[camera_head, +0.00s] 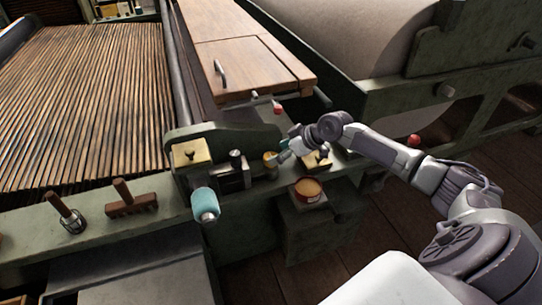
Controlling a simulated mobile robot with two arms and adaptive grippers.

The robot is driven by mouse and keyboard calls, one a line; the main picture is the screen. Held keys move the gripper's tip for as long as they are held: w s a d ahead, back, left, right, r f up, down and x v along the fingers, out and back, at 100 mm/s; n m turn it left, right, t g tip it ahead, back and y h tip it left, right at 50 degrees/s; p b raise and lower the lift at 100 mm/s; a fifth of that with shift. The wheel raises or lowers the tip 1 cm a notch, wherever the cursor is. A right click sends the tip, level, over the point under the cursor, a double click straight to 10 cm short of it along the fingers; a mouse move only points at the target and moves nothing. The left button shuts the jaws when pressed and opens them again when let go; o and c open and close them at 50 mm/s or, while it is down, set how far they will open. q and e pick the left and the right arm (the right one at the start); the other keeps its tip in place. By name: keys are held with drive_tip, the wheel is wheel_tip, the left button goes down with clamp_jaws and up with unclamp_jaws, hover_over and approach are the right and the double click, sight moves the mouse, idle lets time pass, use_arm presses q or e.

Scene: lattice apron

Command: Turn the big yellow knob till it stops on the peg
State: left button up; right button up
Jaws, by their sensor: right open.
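My left gripper is not in view.
A teal-capped cylinder (205,204) juts out at the front. Yellow-topped blocks (190,153) flank the knob area. A round tin (308,190) stands below the gripper.

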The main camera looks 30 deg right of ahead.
drive_tip(key=shift+x, duration=2.1)
drive_tip(key=shift+c, duration=0.4)
